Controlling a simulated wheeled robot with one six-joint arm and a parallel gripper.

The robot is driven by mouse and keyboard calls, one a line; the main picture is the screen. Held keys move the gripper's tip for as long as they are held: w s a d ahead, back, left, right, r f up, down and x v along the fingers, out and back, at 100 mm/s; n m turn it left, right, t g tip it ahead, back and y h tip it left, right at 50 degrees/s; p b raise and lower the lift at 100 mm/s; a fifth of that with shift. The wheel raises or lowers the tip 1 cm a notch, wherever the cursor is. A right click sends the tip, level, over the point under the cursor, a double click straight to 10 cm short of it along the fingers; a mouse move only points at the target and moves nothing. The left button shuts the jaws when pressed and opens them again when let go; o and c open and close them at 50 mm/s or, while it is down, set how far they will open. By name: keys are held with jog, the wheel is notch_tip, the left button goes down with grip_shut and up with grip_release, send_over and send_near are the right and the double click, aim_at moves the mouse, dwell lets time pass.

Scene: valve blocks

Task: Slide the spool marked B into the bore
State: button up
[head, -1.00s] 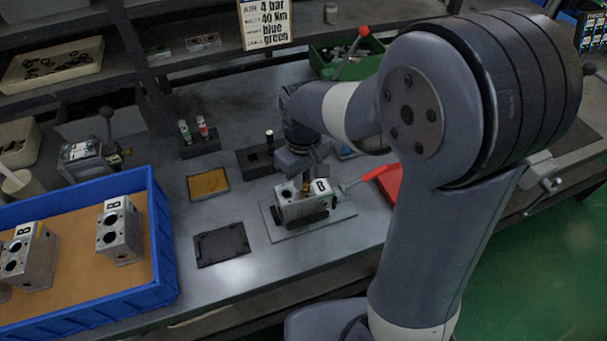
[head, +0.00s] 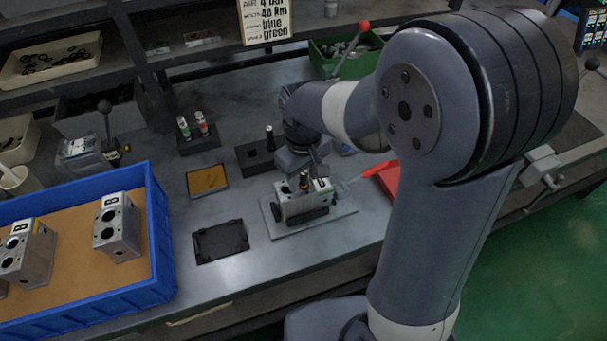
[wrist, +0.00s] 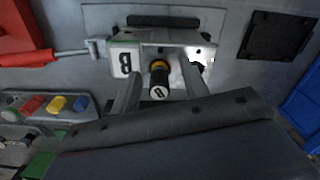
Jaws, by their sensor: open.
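The valve block (head: 296,208), marked B, sits in a dark holder on a grey plate (head: 342,209); it also shows at the top of the wrist view (wrist: 124,62). The spool (wrist: 159,88), with a dark end marked B and a yellow-brass band, stands at the middle of the block; it appears partly in the bore, with its upper end sticking out. Its lower part is hidden. My gripper (wrist: 162,75) is open, with one finger on each side of the spool. In the head view my gripper (head: 303,172) is just above the block.
A blue crate (head: 160,232) with more blocks stands at the left. A black flat fixture (head: 220,242) and an orange-topped tray (head: 207,180) lie left of the plate. A rack (head: 198,142) of small parts stands behind. A red-handled clamp (head: 372,172) is beside the block.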

notch_tip(320, 180, up, 11)
jog(key=shift+f, duration=0.1)
dwell(0.4)
jog(key=shift+f, duration=0.1)
notch_tip(320, 180, down, 10)
jog(key=shift+f, duration=0.1)
jog(key=shift+r+p, duration=0.35)
jog(key=shift+p, duration=0.1)
jog(key=shift+r, duration=0.15)
dwell(0.4)
